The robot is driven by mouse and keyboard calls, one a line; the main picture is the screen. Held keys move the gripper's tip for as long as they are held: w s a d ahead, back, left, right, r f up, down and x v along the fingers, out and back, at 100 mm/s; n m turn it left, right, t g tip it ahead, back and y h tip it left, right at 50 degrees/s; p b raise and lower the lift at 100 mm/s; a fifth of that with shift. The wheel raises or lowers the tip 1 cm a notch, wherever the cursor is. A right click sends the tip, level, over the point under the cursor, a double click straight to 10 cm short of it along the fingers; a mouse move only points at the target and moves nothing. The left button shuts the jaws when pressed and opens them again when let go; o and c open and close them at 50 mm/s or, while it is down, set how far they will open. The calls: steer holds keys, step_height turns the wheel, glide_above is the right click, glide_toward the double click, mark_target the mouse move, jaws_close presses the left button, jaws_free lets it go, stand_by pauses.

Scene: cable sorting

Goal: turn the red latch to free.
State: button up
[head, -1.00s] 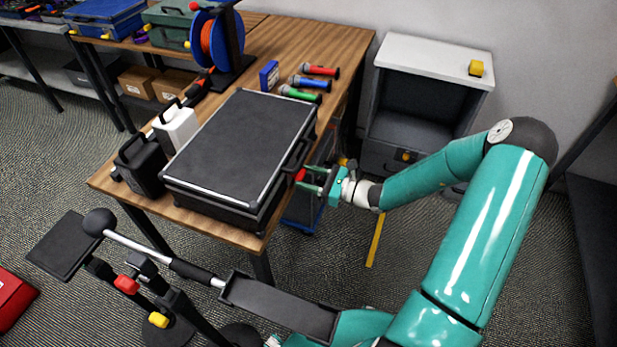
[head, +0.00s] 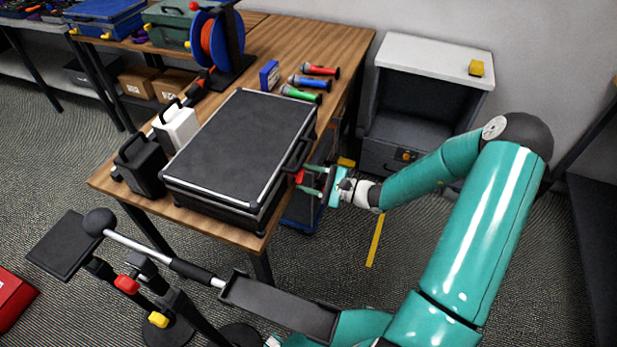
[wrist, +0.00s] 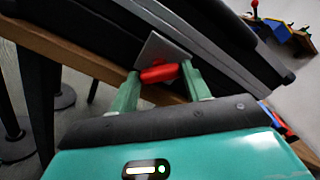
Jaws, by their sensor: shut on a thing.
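A black case (head: 240,150) with silver edges lies closed on the wooden table. Its red latch (head: 299,177) is on the side facing my arm, near the handle (head: 297,157). In the wrist view the red latch (wrist: 159,74) sits in front of a grey metal plate (wrist: 162,52) on the case side. My gripper (head: 312,184) is at the latch, with one green finger on each side of it. In the wrist view my gripper (wrist: 165,85) is shut on the latch, which lies nearly crosswise between the fingertips.
A grey cabinet (head: 425,95) stands at the back right.

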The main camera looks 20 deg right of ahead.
steer(key=n, duration=0.8)
steer(key=shift+n, duration=0.4)
stand_by(0.4)
steer(key=o, duration=1)
steer(key=v, duration=1.3)
steer(key=shift+s+d, duration=0.25)
steer(key=shift+d, duration=0.1)
